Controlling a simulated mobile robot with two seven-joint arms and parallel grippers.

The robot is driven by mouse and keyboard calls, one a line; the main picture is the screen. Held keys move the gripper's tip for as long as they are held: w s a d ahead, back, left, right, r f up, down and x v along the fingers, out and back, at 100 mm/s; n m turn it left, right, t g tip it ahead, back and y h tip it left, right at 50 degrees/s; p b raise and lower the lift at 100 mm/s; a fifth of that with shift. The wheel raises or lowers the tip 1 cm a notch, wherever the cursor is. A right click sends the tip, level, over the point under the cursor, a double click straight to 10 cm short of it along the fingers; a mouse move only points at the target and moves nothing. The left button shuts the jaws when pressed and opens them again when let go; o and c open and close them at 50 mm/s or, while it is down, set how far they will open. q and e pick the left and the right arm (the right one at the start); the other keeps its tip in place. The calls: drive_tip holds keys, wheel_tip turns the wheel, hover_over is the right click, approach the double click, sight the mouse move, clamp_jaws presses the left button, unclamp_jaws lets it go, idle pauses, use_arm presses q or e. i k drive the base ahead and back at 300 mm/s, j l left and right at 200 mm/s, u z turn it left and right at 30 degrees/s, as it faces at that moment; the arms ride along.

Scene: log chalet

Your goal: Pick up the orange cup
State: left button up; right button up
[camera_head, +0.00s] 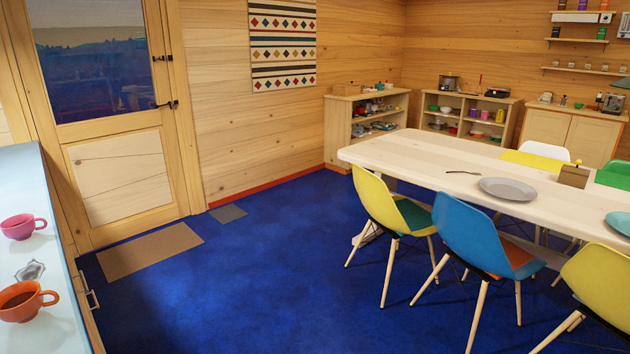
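The orange cup (25,301) stands upright on a pale blue-white counter (68,290) at the lower left of the head view. It holds a dark brown liquid, and its handle points right, close to the counter's edge. The cup is partly cut by the left picture edge. Neither of my grippers is in view.
A pink cup (22,227) stands farther back on the counter, with a small shiny object (30,270) between the cups. Blue floor (260,270) is open in the middle. A long table (430,160) with several chairs fills the right. A door (125,130) is at the back left.

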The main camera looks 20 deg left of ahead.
sight(30, 305)
drive_tip(key=i+u, duration=0.3)
drive_tip(key=u, duration=0.15)
drive_tip(key=i+l+u, duration=0.15)
drive_tip(key=u, duration=0.3)
drive_tip(key=i+l+u, duration=0.25)
drive_tip(key=u, duration=0.2)
drive_tip(key=i+l+u, duration=0.3)
drive_tip(key=u, duration=0.2)
